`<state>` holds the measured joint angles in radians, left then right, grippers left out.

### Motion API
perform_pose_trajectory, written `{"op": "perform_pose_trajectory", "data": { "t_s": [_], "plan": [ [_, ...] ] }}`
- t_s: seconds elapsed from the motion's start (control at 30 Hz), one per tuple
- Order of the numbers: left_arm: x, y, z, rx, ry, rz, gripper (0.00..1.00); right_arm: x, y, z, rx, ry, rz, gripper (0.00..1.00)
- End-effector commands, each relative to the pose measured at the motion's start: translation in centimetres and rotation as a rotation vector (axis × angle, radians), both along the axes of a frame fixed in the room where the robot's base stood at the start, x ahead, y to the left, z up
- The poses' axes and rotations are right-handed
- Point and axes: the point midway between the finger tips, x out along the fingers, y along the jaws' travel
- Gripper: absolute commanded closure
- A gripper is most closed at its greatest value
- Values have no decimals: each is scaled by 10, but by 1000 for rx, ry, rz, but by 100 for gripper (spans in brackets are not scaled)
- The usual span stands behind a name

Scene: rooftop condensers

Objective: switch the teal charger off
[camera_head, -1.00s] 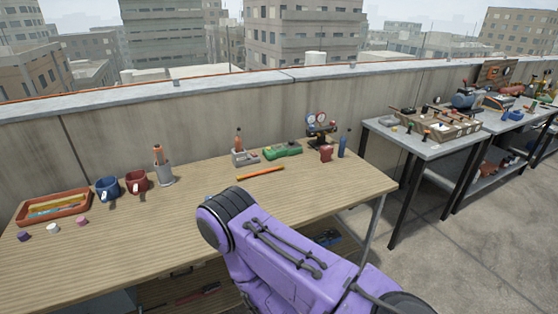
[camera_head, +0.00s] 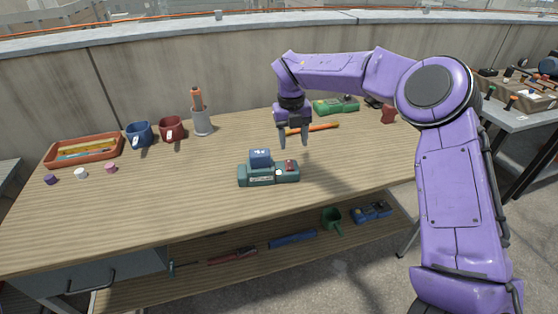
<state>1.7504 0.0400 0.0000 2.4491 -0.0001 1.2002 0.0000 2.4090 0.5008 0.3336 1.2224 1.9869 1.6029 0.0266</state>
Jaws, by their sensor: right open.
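The teal charger (camera_head: 257,177) sits on the wooden workbench, near its front middle. A blue battery block (camera_head: 260,158) is seated on its left part. A small red switch (camera_head: 290,166) is on the right part of its top. My right gripper (camera_head: 294,142) points down, open and empty, above and slightly behind the charger's right end, apart from it. My left gripper is not in view.
An orange stick (camera_head: 313,129) and a green device (camera_head: 336,106) lie behind the gripper. A grey holder (camera_head: 202,122), a red mug (camera_head: 172,130), a blue mug (camera_head: 139,134) and an orange tray (camera_head: 84,150) stand to the left. The bench top (camera_head: 190,190) left of the charger is clear.

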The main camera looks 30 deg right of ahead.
Motion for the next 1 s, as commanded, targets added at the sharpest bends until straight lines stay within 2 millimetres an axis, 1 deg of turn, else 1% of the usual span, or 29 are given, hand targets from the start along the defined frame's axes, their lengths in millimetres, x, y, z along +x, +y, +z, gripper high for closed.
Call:
{"op": "perform_pose_trajectory", "data": {
  "t_s": [0.03, 0.07, 0.13, 0.27, 0.4, 0.5, 0.6, 0.73, 0.93, 0.97, 1.0],
  "plan": [
    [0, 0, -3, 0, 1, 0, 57, 3, 2, 7, 41, -21, -26, 47],
    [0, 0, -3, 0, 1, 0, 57, 4, 3, 9, 58, -28, -35, 47],
    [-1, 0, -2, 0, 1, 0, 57, 5, 5, 6, 72, -33, -43, 47],
    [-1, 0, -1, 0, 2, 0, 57, 4, 5, -21, 69, -28, -41, 47],
    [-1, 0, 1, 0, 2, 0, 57, 4, 5, -54, 66, -27, -39, 47],
    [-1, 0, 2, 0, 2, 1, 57, 4, 5, -72, 67, -28, -39, 47],
    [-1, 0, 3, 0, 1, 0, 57, 4, 5, -84, 65, -30, -38, 47],
    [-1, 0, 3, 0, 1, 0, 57, 4, 5, -91, 66, -30, -39, 47],
    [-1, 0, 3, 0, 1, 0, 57, 4, 5, -91, 65, -30, -38, 47],
    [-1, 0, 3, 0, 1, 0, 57, 4, 5, -91, 65, -30, -38, 57],
    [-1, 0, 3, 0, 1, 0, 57, 4, 5, -91, 65, -30, -38, 70]
  ]
}}
